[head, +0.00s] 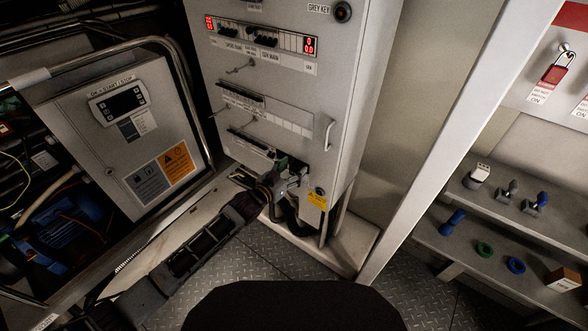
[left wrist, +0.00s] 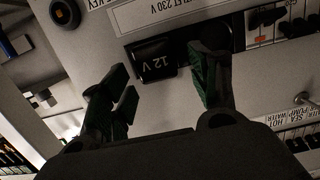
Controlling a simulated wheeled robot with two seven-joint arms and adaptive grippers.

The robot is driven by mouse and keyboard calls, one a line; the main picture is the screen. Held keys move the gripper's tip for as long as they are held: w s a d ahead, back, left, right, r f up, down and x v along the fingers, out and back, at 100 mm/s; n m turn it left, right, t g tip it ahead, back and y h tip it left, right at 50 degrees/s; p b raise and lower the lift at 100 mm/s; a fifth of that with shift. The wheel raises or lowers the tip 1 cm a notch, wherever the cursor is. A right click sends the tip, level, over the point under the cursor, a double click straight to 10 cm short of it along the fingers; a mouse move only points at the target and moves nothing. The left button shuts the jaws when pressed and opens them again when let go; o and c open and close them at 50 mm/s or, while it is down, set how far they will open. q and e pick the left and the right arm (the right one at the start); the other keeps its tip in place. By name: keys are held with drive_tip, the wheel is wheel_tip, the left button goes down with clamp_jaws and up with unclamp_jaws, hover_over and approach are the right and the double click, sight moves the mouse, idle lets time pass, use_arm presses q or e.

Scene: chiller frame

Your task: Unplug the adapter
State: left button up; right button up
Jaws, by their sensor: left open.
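The adapter (left wrist: 154,60) is a black block marked "12 V", upside down in the left wrist view. It sits on the grey cabinet face beside the "230 V" label (left wrist: 158,12). My left gripper (left wrist: 160,78) is open, with one finger on each side of the adapter's near end; I cannot tell whether either finger touches it. In the head view my left gripper (head: 292,178) is at the lower part of the cabinet front (head: 268,130) and mostly hides the adapter. My right gripper is not in view.
Switch rows and a handle (head: 328,134) stick out of the cabinet above my left gripper. A control box (head: 128,150) behind a metal rail stands at the left. Shelves (head: 470,247) with small parts stand at the right. The checkered floor in front is partly clear.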

sight(293, 170)
use_arm(q)
drive_tip(key=shift+w+d, duration=0.4)
drive_tip(key=shift+w, duration=0.1)
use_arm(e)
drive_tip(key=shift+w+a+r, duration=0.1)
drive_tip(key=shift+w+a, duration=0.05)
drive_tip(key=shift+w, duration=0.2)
use_arm(q)
drive_tip(key=shift+c, duration=0.2)
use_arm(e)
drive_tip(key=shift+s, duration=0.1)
use_arm(q)
drive_tip(key=c, duration=0.9)
drive_tip(key=o, duration=0.3)
drive_tip(key=c, duration=0.7)
drive_tip(key=shift+o, duration=0.2)
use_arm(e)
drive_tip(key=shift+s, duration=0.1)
use_arm(q)
drive_tip(key=shift+f+p+v, duration=0.2)
drive_tip(key=shift+p+v, duration=0.65)
drive_tip(key=shift+v, duration=0.4)
drive_tip(key=shift+f+p+v, duration=0.15)
drive_tip(key=shift+p+v, duration=0.65)
drive_tip(key=shift+v, duration=0.5)
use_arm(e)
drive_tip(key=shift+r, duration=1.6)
